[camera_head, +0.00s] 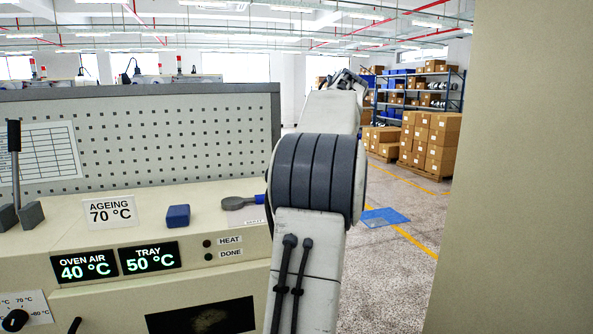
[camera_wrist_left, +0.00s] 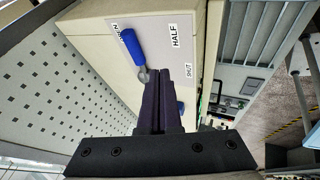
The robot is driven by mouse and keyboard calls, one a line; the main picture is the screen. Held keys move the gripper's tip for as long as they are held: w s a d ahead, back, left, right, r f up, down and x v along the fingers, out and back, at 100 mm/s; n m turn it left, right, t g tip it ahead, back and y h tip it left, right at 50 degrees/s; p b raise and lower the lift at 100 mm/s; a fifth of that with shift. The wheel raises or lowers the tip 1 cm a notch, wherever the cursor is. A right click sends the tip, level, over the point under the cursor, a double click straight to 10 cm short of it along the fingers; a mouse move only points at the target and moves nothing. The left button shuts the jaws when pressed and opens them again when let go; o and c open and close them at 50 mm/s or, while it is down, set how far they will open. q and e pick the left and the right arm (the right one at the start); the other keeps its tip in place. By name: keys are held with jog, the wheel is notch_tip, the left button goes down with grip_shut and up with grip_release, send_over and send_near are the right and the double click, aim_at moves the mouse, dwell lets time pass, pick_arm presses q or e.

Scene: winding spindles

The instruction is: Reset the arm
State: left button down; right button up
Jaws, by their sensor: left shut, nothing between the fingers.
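One of my arms rises through the middle of the head view, and its far end (camera_head: 345,78) is high and small, with no fingers clear there. In the left wrist view my left gripper (camera_wrist_left: 168,76) is shut, its two dark fingers together with no gap and nothing between them. Beyond the fingertips is a lever with a blue handle (camera_wrist_left: 131,46) on a cream machine, on a plate marked HALF and SHUT. The head view shows a grey lever (camera_head: 238,203) with a blue end, partly hidden by my arm. My right gripper is not in view.
The cream oven panel (camera_head: 140,200) with a perforated board (camera_head: 170,140) fills the left. A blue block (camera_head: 178,216) sits on its ledge. A beige surface (camera_head: 520,170) blocks the right. Open floor (camera_head: 390,275) lies between, with stacked cartons (camera_head: 432,140) and shelving behind.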

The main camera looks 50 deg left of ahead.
pick_arm(q)
jog(key=v, duration=0.3)
jog(key=w+d+f+m+t+h, duration=0.1)
jog(key=w+d+f+m, duration=0.25)
jog(key=d+m, duration=0.45)
jog(key=w+d+f+m+t+h, duration=0.15)
jog(key=d+f+m, duration=0.3)
jog(key=d, duration=0.65)
jog(key=w+d+f+m+t+h, duration=0.15)
jog(key=w+d+f+m, duration=0.35)
jog(key=d, duration=0.5)
jog(key=s+d+f+m+h, duration=0.1)
jog(key=s+d+f+m, duration=0.15)
jog(key=d+m, duration=0.2)
jog(key=s+d+f+m, duration=0.2)
jog(key=s+d+m, duration=0.15)
jog(key=d, duration=0.25)
jog(key=s+d+f+m, duration=0.3)
jog(key=s+m, duration=0.1)
jog(key=s, duration=0.2)
jog(key=s+d+f+m+g+h, duration=0.1)
jog(key=s+d+f+m, duration=0.2)
jog(key=s+f+m, duration=0.1)
jog(key=s+d+f+m+h, duration=0.1)
jog(key=s+d+f+m, duration=0.2)
jog(key=s, duration=0.5)
jog(key=shift+d+f+m, duration=0.25)
jog(key=shift+d+m, duration=0.35)
jog(key=shift+m, duration=0.55)
